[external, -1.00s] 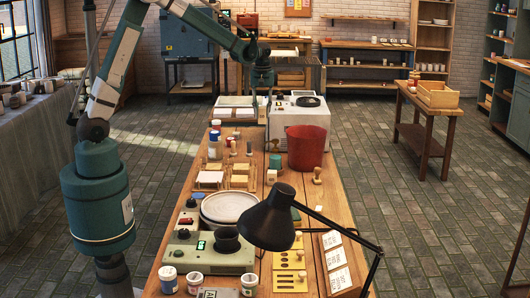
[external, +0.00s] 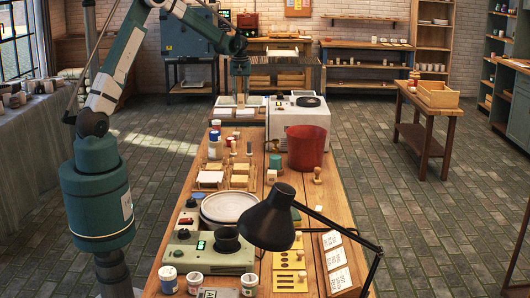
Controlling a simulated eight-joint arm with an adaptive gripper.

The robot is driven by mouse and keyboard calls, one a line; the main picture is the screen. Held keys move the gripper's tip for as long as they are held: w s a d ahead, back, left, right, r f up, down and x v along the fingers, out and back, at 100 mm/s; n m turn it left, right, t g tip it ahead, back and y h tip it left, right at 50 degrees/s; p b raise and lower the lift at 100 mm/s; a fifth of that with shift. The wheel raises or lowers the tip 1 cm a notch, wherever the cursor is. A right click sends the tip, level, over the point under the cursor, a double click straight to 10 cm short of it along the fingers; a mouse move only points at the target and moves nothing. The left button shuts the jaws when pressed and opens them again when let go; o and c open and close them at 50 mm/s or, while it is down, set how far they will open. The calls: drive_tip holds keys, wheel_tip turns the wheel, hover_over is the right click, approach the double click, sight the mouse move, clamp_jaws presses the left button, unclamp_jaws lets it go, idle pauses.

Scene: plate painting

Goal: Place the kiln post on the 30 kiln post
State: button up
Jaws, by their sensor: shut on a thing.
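My gripper (external: 241,98) hangs from the arm over the far end of the long workbench, just above two pale panels lying side by side. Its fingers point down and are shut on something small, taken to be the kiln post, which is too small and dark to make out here. I cannot pick out the 30 kiln post for certain. Small upright pieces (external: 233,147) stand mid-bench, nearer the camera than my gripper, but their labels are not readable.
The pale panels (external: 226,113) lie below my gripper. A white boxy machine (external: 296,122) stands right of them, with a red bucket (external: 306,148) in front. Blue-and-white jars (external: 214,146), plates (external: 228,206) and a black lamp (external: 270,220) crowd the nearer bench.

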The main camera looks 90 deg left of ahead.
drive_tip(key=s+a, duration=0.3)
drive_tip(key=a, duration=0.1)
hover_over(236, 133)
drive_tip(key=shift+a+f, duration=0.2)
drive_tip(key=shift+f, duration=2.35)
drive_tip(key=shift+f, duration=3.15)
drive_tip(key=shift+f, duration=0.1)
drive_tip(key=shift+f+b, duration=0.35)
drive_tip(key=shift+f, duration=1.4)
drive_tip(key=shift+f, duration=0.15)
